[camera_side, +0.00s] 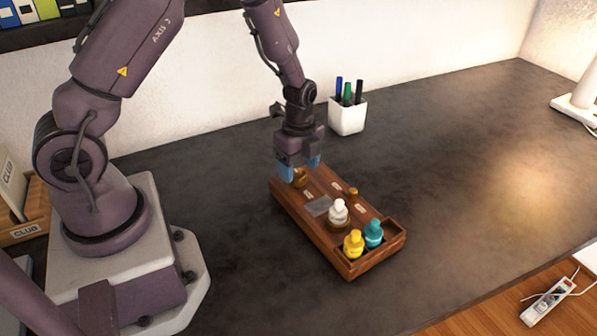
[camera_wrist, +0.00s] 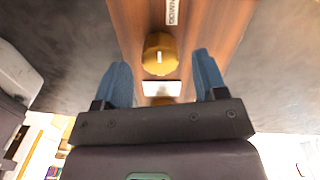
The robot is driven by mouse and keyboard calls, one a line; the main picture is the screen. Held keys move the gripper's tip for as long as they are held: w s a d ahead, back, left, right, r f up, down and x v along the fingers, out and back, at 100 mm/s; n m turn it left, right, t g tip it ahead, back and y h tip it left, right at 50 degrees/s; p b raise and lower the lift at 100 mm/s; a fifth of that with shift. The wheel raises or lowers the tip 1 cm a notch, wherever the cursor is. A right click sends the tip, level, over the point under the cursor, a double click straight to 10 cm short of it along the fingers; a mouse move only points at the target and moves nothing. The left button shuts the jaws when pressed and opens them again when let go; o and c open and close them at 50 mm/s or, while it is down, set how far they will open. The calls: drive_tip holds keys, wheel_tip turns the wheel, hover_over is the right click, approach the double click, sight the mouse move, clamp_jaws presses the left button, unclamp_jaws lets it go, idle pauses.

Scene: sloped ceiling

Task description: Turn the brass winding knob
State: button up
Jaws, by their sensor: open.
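A round brass knob (camera_side: 300,179) sits on the far-left end of a wooden box (camera_side: 310,224). In the wrist view the brass knob (camera_wrist: 160,55) has a pale mark on its face. My gripper (camera_side: 299,167) points down over that end of the box, its blue fingers apart. In the wrist view the open gripper (camera_wrist: 164,75) has one finger on each side of the knob's line, with visible gaps and nothing held. Whether the fingertips reach down to knob height is unclear. A second, smaller brass piece (camera_side: 352,194) stands further along the box.
A white pen cup (camera_side: 347,116) is behind. A power strip (camera_side: 548,303) lies at lower right. The dark tabletop (camera_side: 470,150) is clear to the right.

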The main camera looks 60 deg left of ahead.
drive_tip(key=shift+f, duration=1.1)
drive_tip(key=c, duration=0.9)
